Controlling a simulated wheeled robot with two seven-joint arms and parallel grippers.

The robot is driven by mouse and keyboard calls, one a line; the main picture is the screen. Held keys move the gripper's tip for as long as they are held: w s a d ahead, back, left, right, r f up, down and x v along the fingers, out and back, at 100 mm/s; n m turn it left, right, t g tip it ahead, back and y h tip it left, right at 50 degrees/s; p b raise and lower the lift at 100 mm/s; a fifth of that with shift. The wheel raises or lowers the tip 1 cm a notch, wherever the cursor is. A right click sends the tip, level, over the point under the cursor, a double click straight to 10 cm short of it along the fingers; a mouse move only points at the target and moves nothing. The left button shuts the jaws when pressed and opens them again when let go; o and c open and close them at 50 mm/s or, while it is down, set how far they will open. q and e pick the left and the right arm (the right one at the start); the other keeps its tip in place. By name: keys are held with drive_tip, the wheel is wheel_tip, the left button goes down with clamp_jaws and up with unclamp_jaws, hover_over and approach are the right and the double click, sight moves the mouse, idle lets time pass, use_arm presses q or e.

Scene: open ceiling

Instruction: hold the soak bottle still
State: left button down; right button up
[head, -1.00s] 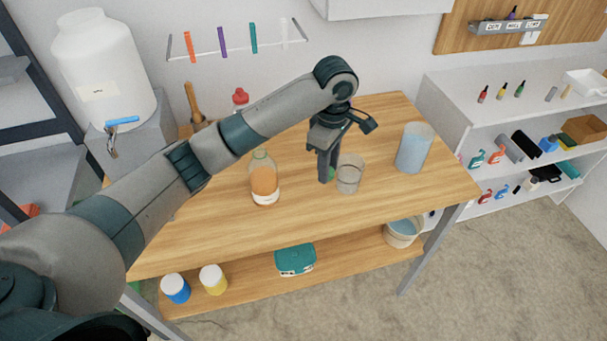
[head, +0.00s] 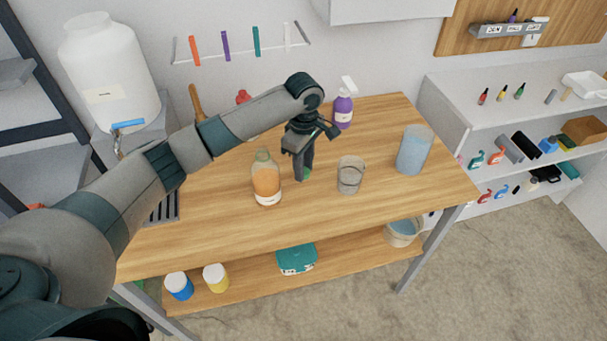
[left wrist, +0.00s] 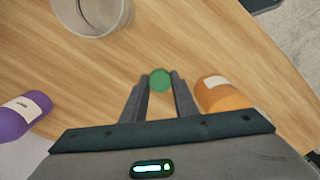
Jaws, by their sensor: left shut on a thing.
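A clear bottle of orange liquid (head: 266,184) with a pale green top and a white label stands upright on the wooden bench. I cannot read its label, so I cannot tell whether it is the soak bottle. It also shows in the left wrist view (left wrist: 223,94), to the right of my fingers. My left gripper (head: 303,174) points down just right of this bottle, apart from it. It is shut on a small round green thing (left wrist: 160,80), like a cap, held between the fingertips. My right gripper is not in view.
A clear glass beaker (head: 350,177) stands right of my gripper, with a taller bluish container (head: 413,150) farther right. A purple spray bottle (head: 343,108) stands behind. The front of the bench (head: 225,235) is clear.

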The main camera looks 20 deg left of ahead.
sight(304, 184)
use_arm(q)
drive_tip(key=shift+f+p, duration=0.5)
drive_tip(key=shift+f, duration=1.2)
drive_tip(key=c, duration=1.4)
unclamp_jaws()
drive_tip(key=shift+f, duration=0.15)
drive_tip(key=shift+r, duration=0.45)
wheel_tip(304, 184, up, 10)
drive_tip(key=b, duration=0.3)
drive_tip(key=shift+r, duration=0.75)
drive_tip(key=shift+f, duration=0.1)
